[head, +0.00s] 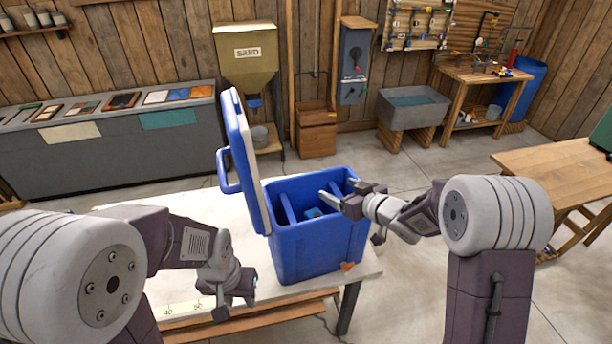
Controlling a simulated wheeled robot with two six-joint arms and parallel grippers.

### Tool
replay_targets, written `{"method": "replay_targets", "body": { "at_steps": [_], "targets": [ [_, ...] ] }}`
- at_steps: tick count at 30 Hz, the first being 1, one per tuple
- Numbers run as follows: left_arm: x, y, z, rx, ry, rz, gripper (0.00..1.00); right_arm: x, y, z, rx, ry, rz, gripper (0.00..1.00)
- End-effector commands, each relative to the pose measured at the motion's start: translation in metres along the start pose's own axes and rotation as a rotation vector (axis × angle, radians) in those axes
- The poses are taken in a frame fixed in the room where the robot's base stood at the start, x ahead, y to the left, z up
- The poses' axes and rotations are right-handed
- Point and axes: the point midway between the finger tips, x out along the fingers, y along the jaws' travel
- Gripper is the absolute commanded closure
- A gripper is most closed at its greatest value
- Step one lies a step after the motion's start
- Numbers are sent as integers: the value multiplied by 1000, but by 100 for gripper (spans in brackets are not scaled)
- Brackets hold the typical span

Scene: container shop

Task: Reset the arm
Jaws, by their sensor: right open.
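My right gripper (338,194) is open, with its fingers over the right part of a blue cooler (318,247). I see nothing between its fingers. My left gripper (236,303) hangs low over the white table, left of the cooler, and points down. Its fingers are small and dark here, so I cannot tell whether it is open or shut. The cooler stands on the table with its blue and white lid (240,160) raised at the left. Inside are blue dividers and a small blue item (313,212).
The white table (185,190) has bare room behind my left arm. A small orange-red piece (347,267) is at the cooler's front right corner. A grey counter (110,160), a sand hopper (247,60), a grey sink (412,108) and a wooden table (560,165) stand around.

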Motion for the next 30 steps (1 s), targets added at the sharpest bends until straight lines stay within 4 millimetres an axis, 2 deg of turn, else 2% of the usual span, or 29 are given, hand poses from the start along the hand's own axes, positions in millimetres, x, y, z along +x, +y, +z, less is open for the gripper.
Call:
{"method": "replay_targets", "body": {
  "at_steps": [3, 5, 7, 8, 10, 13, 15, 18, 19, 21, 24, 30],
  "targets": [
    [5, 0, 0, 0, 0, 0, 64, 2, 0, 3, -2, 3, 1, 20],
    [15, 0, 2, 0, 0, 0, 64, -2, 0, -8, -24, 38, 9, 20],
    [31, -1, 3, 0, 0, 0, 64, -15, 1, -17, -18, 74, 47, 20],
    [39, -1, 4, 0, 0, 0, 64, -25, 8, -10, 14, 58, 101, 20],
    [50, -1, 5, 0, -1, 0, 64, -54, 30, 30, 110, -72, 263, 20],
    [55, -1, 6, 0, 0, 0, 64, -97, 38, 98, 241, -300, 407, 20],
    [57, -1, 6, 0, 0, 0, 64, -128, 27, 146, 334, -473, 459, 20],
    [56, -1, 6, 0, 0, 0, 64, -170, -3, 200, 454, -706, 473, 20],
    [56, -1, 6, 0, 0, 0, 64, -180, -13, 213, 482, -768, 466, 20],
    [55, -1, 6, 0, 0, 0, 64, -199, -34, 235, 535, -888, 444, 20],
    [55, -1, 6, 0, 0, 0, 64, -216, -53, 249, 567, -997, 407, 20],
    [55, -1, 6, 0, 0, 0, 64, -222, -58, 252, 550, -1036, 383, 20]
  ]
}}
